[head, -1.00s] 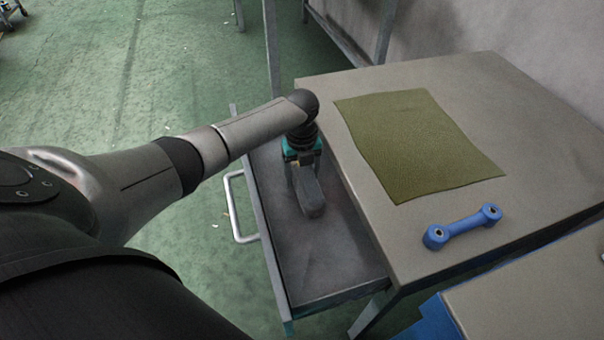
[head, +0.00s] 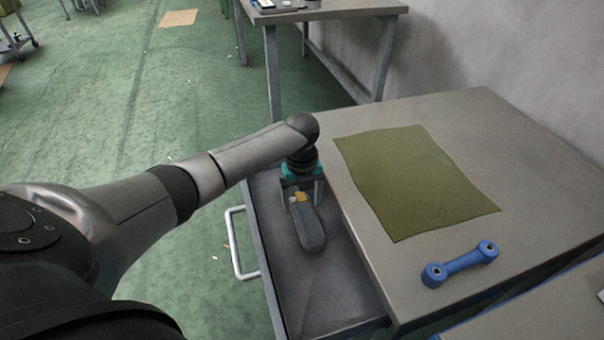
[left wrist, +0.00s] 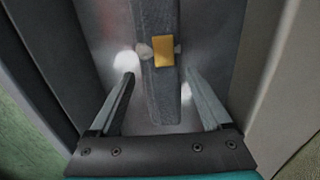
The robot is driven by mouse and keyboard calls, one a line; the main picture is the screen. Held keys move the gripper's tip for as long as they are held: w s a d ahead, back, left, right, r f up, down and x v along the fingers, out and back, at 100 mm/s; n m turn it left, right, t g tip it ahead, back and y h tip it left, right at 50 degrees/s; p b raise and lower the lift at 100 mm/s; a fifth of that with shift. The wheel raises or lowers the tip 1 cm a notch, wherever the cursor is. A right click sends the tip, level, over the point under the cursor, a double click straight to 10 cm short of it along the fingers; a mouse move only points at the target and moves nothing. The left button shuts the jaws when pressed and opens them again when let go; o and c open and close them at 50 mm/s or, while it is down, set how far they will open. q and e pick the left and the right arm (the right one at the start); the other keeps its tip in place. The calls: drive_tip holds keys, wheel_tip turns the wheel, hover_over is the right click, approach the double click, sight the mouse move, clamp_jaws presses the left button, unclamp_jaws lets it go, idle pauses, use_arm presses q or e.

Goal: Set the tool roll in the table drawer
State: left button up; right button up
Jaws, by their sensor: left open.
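The tool roll, a long dark grey bundle with a yellow tag, lies in the open table drawer; it shows in the head view (head: 311,232) and in the left wrist view (left wrist: 161,100). The drawer (head: 312,290) is pulled out from the left side of the table (head: 470,130). My left gripper (head: 302,194) points down over the far part of the roll. Its fingers are open and empty, one on each side of the roll, with clear gaps in the left wrist view (left wrist: 160,80). My right gripper is not in view.
An olive mat (head: 412,180) and a blue link-shaped part (head: 460,263) lie on the tabletop. The drawer's handle (head: 237,245) sticks out to the left. Another table (head: 330,10) stands behind. The green floor to the left is mostly clear.

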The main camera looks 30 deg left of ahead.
sight(302, 206)
use_arm(q)
wheel_tip(302, 206, up, 6)
drive_tip(key=shift+f+p, duration=0.1)
drive_tip(key=shift+p, duration=1)
drive_tip(key=shift+r+p, duration=0.4)
drive_tip(key=shift+r, duration=0.75)
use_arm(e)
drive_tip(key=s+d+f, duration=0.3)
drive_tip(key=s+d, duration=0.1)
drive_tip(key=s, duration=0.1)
